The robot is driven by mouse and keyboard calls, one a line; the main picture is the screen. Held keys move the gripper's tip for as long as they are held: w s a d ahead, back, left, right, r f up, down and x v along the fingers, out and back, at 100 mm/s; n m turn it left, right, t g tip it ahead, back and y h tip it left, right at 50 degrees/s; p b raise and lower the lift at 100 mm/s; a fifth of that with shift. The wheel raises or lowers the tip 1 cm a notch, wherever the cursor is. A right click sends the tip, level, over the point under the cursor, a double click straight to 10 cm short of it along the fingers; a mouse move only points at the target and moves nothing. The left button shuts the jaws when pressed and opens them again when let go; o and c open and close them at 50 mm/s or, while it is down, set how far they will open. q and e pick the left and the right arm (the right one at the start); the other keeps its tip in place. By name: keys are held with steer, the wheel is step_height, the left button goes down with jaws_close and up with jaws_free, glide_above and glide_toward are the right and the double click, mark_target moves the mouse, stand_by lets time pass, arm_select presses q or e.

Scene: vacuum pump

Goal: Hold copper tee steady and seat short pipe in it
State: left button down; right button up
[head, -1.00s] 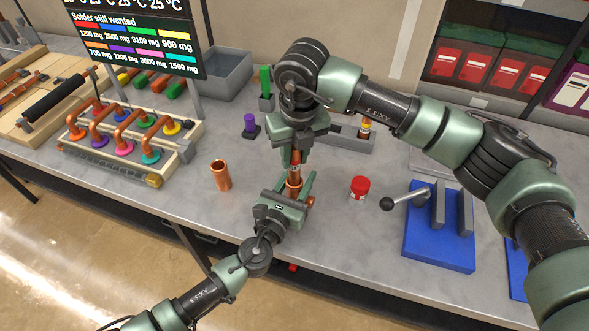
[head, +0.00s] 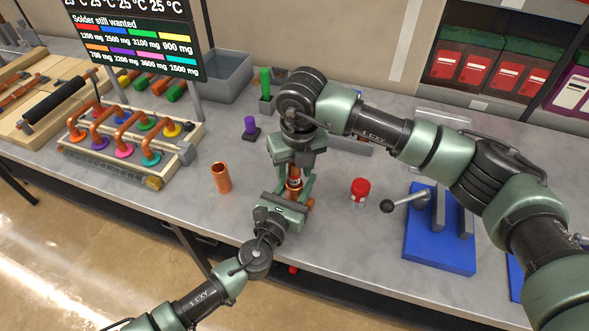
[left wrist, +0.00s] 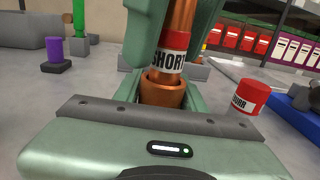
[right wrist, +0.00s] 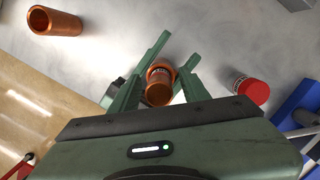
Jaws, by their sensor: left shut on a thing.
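The copper tee (left wrist: 160,92) is held low over the bench by my left gripper (head: 290,198), which is shut on it. Its side branch (head: 310,203) sticks out to the right in the head view. The short pipe (left wrist: 178,40) is copper with a red and white SHORT label. It stands upright with its lower end inside the tee's top socket; how deep is hidden. My right gripper (right wrist: 158,88) comes from above and is open, with its fingers on either side of the short pipe's top (right wrist: 158,93) and apart from it.
A loose copper coupling (head: 221,177) stands to the left. A red-capped jar (head: 360,192) stands just right of the grippers, with a blue lever fixture (head: 440,235) beyond. A purple piece (head: 250,126) and a green piece (head: 265,85) stand behind. The bench front edge is close.

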step_height(320, 180, up, 12)
steer(key=s, duration=0.1)
steer(key=shift+s+d, duration=0.35)
steer(key=shift+r, duration=0.1)
arm_select(q)
steer(key=c, duration=0.8)
jaws_free()
steer(key=shift+o, duration=0.3)
steer(key=shift+s, duration=0.1)
